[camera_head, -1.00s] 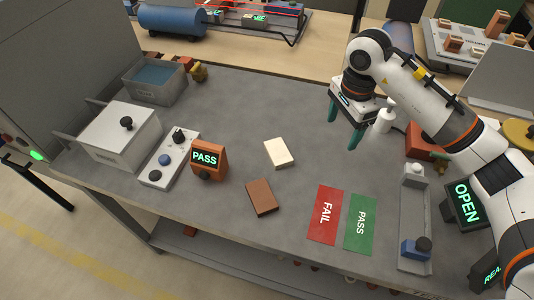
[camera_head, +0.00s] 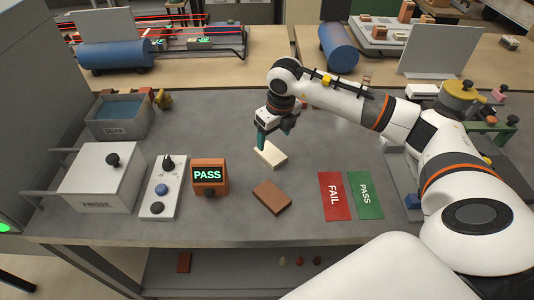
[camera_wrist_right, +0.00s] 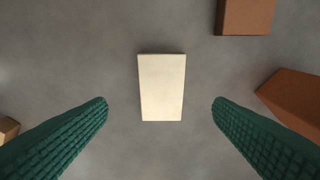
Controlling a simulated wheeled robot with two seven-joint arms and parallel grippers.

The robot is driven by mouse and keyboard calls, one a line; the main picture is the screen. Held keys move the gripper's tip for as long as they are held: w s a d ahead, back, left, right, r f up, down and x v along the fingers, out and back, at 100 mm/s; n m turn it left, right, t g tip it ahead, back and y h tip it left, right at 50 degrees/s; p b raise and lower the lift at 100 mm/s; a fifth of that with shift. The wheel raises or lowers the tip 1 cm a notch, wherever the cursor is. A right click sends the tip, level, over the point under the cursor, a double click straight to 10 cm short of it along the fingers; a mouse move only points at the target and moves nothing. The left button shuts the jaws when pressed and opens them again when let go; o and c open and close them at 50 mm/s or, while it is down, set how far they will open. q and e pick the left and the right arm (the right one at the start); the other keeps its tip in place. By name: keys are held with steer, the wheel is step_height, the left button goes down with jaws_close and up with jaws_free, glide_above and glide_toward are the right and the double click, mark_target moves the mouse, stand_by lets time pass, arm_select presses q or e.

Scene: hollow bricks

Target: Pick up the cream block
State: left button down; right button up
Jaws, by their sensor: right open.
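The cream block (camera_head: 270,154) lies flat on the grey table, left of the table's middle in the head view. In the right wrist view the cream block (camera_wrist_right: 161,87) lies between and just beyond the two green fingertips, apart from both. My right gripper (camera_head: 270,138) is above the block in the head view, pointing down, and its fingers hide part of the block's far side. In the wrist view my right gripper (camera_wrist_right: 160,103) is open and empty, with a finger on either side. My left gripper is not in view.
A brown block (camera_head: 271,197) lies close in front of the cream one. The orange PASS display (camera_head: 209,177) stands to the left. The red FAIL card (camera_head: 334,196) and green PASS card (camera_head: 365,195) lie to the right. The FROST box (camera_head: 97,183) and SOAK bin (camera_head: 118,121) stand far left.

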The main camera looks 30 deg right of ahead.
mark_target(271, 153)
steer(key=shift+w+f, duration=0.1)
steer(key=shift+f, duration=0.45)
steer(key=shift+w+a+f+p, duration=0.15)
steer(key=shift+f+p, duration=0.15)
steer(key=shift+f, duration=0.2)
step_height(271, 153, down, 4)
steer(key=shift+w+r+p, duration=0.15)
steer(key=shift+r+p, duration=0.05)
steer(key=shift+p, duration=0.45)
steer(key=shift+w+f, duration=0.15)
steer(key=shift+f, duration=0.45)
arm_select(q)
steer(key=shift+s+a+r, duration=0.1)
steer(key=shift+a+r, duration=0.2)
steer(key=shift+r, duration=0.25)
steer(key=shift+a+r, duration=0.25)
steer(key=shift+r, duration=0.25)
arm_select(e)
steer(key=c, duration=1.2)
steer(key=shift+o, duration=0.2)
steer(key=shift+r, duration=0.1)
